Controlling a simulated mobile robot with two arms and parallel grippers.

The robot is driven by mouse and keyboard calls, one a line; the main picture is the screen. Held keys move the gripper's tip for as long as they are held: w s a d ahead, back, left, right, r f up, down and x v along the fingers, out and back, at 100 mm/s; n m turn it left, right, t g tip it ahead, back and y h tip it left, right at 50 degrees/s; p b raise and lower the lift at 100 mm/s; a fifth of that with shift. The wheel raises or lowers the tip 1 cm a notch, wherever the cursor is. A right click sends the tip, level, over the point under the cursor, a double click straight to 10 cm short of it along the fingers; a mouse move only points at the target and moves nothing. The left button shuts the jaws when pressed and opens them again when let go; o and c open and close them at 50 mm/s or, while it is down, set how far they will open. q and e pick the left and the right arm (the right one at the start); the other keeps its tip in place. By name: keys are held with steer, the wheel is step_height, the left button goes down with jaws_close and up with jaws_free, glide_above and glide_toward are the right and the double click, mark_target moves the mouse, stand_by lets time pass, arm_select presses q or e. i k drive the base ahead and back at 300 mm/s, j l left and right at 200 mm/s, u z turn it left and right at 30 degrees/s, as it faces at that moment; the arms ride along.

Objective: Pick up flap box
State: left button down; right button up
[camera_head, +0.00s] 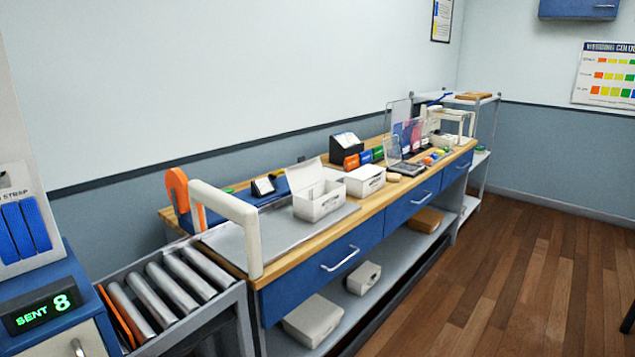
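A white box with its lid flap standing up (318,205) sits upright on the grey mat on the bench; I take it to be the flap box. A second white box (365,181), which looks closed, stands just behind it to the right. Neither of my grippers is in view, and nothing is seen touching either box.
A white arch (226,206) and an orange upright (178,192) stand at the bench's left end, beside a roller conveyor (170,285). White boxes (313,320) sit on the lower shelf. The wooden floor (540,260) at right is mostly clear.

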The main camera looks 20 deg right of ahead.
mark_target(360, 189)
steer(key=i+l+u, duration=0.2)
steer(key=l, duration=0.15)
steer(key=i+l+u, duration=0.25)
steer(key=l, duration=0.15)
steer(key=l+u, duration=0.2)
steer(key=l, duration=0.2)
steer(key=i+l+u, duration=0.2)
steer(key=l, duration=0.25)
steer(key=k+j, duration=0.05)
steer(key=k, duration=0.05)
